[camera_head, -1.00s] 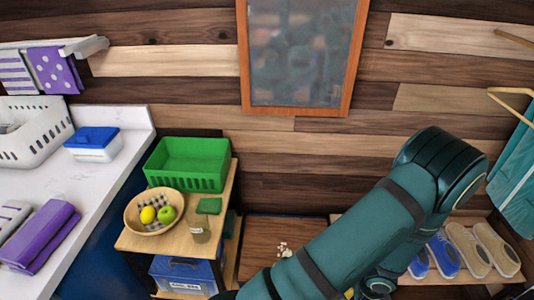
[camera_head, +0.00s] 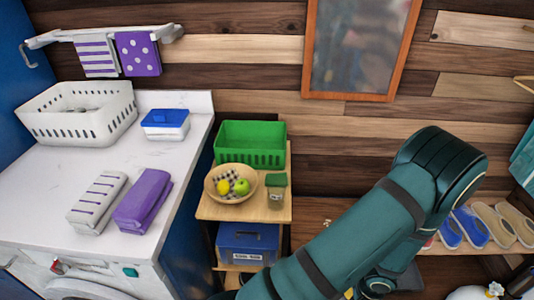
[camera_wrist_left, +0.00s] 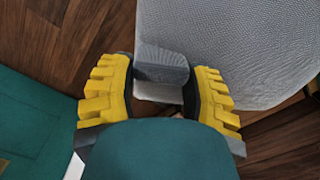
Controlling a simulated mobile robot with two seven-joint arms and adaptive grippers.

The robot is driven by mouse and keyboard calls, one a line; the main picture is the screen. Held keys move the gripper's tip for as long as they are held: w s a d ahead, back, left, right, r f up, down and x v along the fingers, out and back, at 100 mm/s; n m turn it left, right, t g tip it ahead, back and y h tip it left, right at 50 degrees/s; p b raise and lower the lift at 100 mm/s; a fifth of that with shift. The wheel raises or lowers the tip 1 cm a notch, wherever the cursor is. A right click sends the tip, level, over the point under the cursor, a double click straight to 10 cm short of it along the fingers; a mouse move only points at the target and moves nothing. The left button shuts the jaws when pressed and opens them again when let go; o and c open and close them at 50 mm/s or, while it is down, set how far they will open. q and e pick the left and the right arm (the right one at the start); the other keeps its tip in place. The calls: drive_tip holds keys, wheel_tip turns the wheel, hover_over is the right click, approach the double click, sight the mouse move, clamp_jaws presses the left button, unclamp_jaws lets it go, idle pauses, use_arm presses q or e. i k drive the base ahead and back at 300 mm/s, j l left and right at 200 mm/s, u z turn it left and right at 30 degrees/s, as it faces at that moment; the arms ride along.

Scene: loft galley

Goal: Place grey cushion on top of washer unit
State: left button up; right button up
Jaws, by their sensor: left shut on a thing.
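The grey cushion (camera_wrist_left: 235,45) fills the upper right of the left wrist view, with a fine woven surface. My left gripper (camera_wrist_left: 165,85) has yellow ridged fingers and is shut on a grey part in front of the cushion, apparently part of it. The cushion is not identifiable in the head view. The washer unit (camera_head: 50,185) stands at the left of the head view, with a white marbled top and part of a round door at its front. A teal arm of mine crosses the lower right, its gripper hidden or out of frame. My right gripper is not clearly seen.
On the washer top are a white basket (camera_head: 85,115), a blue-lidded box (camera_head: 165,123), a striped towel (camera_head: 97,203) and a purple towel (camera_head: 143,200). A wooden shelf (camera_head: 215,211) with a green crate (camera_head: 250,143) and fruit bowl (camera_head: 215,193) adjoins. Shoes (camera_head: 470,228) stand right.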

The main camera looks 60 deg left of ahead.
sight(59, 184)
drive_tip(key=k, duration=1.65)
drive_tip(key=k+u, duration=0.25)
drive_tip(key=k+j+u, duration=0.1)
drive_tip(key=k+u, duration=0.2)
